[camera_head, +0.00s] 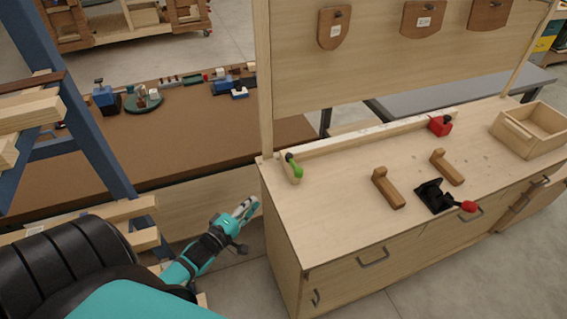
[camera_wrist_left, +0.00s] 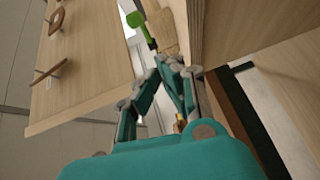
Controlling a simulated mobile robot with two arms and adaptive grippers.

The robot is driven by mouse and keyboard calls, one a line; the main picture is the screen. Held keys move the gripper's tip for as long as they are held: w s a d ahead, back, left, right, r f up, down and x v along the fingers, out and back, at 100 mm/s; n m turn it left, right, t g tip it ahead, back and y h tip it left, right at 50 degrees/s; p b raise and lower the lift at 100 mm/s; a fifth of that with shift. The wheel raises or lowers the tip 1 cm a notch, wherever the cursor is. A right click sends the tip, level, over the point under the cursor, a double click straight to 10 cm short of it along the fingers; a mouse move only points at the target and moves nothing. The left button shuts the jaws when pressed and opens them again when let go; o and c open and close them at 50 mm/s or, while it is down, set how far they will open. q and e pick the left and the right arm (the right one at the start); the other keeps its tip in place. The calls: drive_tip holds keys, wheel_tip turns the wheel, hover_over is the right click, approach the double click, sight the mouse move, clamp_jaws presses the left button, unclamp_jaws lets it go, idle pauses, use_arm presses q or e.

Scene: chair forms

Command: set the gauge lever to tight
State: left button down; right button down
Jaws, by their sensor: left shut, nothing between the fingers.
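A small lever with a green handle (camera_head: 294,166) sits at the near left end of a long pale fence bar (camera_head: 370,133) on the workbench. It also shows in the left wrist view as a green lever (camera_wrist_left: 138,24), beyond my fingertips and slightly left of them. It is tilted, with its green knob at one end. No label marks which lever is the gauge lever. My left gripper (camera_head: 246,208) is shut and empty, beside the bench's left end and apart from the lever. Its fingertips meet in the left wrist view (camera_wrist_left: 170,62). My right gripper is not in view.
The workbench (camera_head: 320,215) also holds a red block (camera_head: 440,125), two wooden handles (camera_head: 387,188), a black clamp with a red knob (camera_head: 435,196) and a wooden box (camera_head: 530,130). A brown-topped table (camera_head: 190,140) stands behind left. A blue-legged rack (camera_head: 75,115) is at left.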

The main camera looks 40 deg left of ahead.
use_arm(q)
drive_tip(key=r, duration=0.3)
drive_tip(key=shift+w+n+t, duration=0.25)
drive_tip(key=shift+n+t, duration=0.05)
drive_tip(key=b, duration=0.6)
approach(294, 164)
drive_tip(key=a, duration=0.3)
drive_tip(key=shift+w+r, duration=0.4)
drive_tip(key=shift+w+d, duration=0.85)
drive_tip(key=shift+w, duration=0.1)
drive_tip(key=shift+w+d+r+b, duration=0.1)
drive_tip(key=shift+w+d+b, duration=0.25)
drive_tip(key=shift+w+d, duration=0.2)
